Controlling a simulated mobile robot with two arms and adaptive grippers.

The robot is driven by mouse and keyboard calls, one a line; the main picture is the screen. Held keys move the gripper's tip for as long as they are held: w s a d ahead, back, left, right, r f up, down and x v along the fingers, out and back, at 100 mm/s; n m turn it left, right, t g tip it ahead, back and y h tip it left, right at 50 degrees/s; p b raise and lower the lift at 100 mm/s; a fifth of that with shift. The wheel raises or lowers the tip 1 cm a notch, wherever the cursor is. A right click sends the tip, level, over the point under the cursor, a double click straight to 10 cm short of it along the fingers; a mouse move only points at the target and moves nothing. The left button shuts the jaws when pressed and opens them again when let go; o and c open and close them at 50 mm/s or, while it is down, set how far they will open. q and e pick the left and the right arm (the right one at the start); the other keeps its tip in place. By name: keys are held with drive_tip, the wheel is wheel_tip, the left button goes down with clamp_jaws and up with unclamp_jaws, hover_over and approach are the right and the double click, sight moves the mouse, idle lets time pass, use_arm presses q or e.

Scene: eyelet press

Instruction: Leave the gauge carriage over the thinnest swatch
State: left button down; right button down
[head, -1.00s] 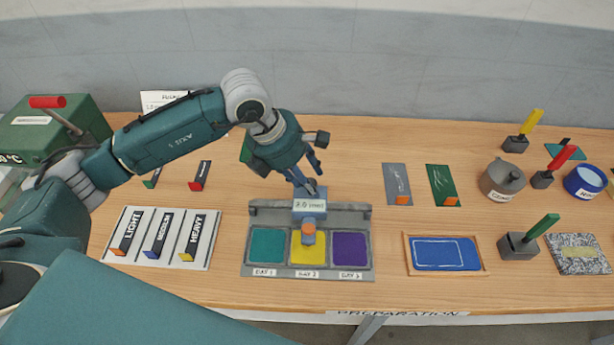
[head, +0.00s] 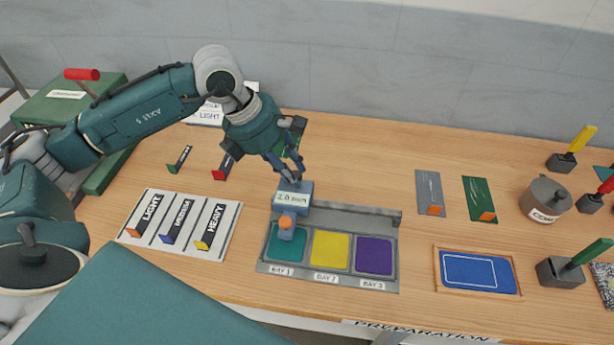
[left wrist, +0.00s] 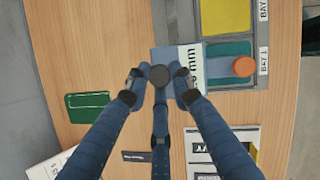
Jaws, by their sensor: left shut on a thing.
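The gauge carriage (head: 293,200) is a blue-grey block with an orange knob and a label that seems to read 2.0 mm. It sits on the grey rail of the bay fixture (head: 388,216), at the left end over BAY 1. The teal swatch (head: 271,243) lies in BAY 1, partly under the knob arm. The yellow swatch (head: 330,249) is in BAY 2 and the purple swatch (head: 374,255) in BAY 3. My left gripper (head: 288,176) is shut on the carriage's top; the carriage (left wrist: 190,66) also shows in the left wrist view. My right gripper is not in view.
A white card (head: 134,235) with LIGHT, MEDIUM and HEAVY strips lies left of the fixture. A blue framed pad (head: 476,270) lies to its right. Grey and green cards (head: 430,193), a lidded pot (head: 547,198) and handled blocks stand farther right.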

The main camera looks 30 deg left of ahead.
use_arm(q)
drive_tip(key=shift+w+a+r, duration=0.1)
drive_tip(key=shift+a, duration=0.05)
drive_tip(key=c, duration=1.9)
unclamp_jaws()
drive_tip(key=shift+c, duration=0.2)
drive_tip(key=o, duration=0.4)
drive_tip(key=shift+a, duration=0.15)
drive_tip(key=shift+r, duration=0.35)
drive_tip(key=v, duration=1.1)
drive_tip(key=shift+s+a+r, duration=0.1)
drive_tip(key=shift+s+r, duration=0.05)
drive_tip(key=shift+s, duration=0.15)
